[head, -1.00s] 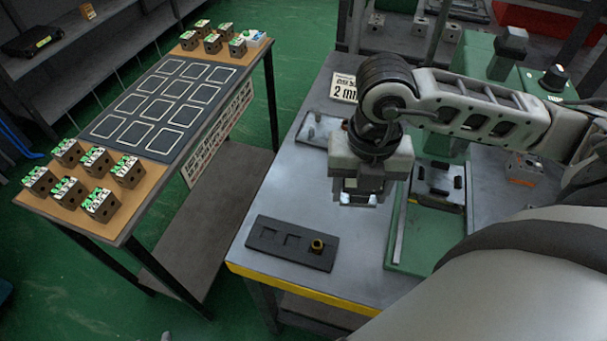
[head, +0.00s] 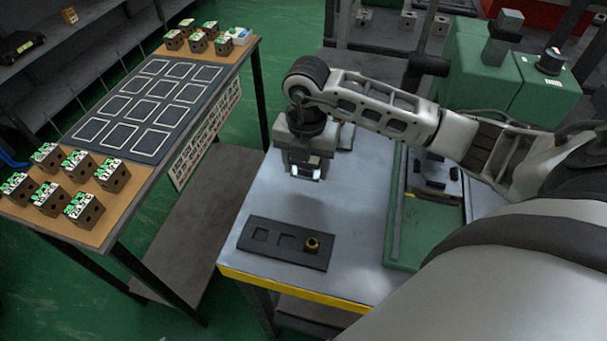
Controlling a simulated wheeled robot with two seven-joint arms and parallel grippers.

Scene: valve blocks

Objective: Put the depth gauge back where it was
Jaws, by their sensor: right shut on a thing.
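My right gripper (head: 305,174) hangs over the grey bench, behind the dark holder in the picture. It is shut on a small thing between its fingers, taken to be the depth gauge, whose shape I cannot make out. The dark holder (head: 290,257) lies near the front edge of the bench. Its left and middle recesses are empty. A brass ring-like piece (head: 312,244) stands at its right end. My left gripper is not in view.
The grey bench (head: 352,222) has a yellow front edge. A green machine (head: 534,85) with a green base stands on the right. Left, a table holds several valve blocks (head: 84,208) and a dark marked mat (head: 158,143). A floor gap separates bench and table.

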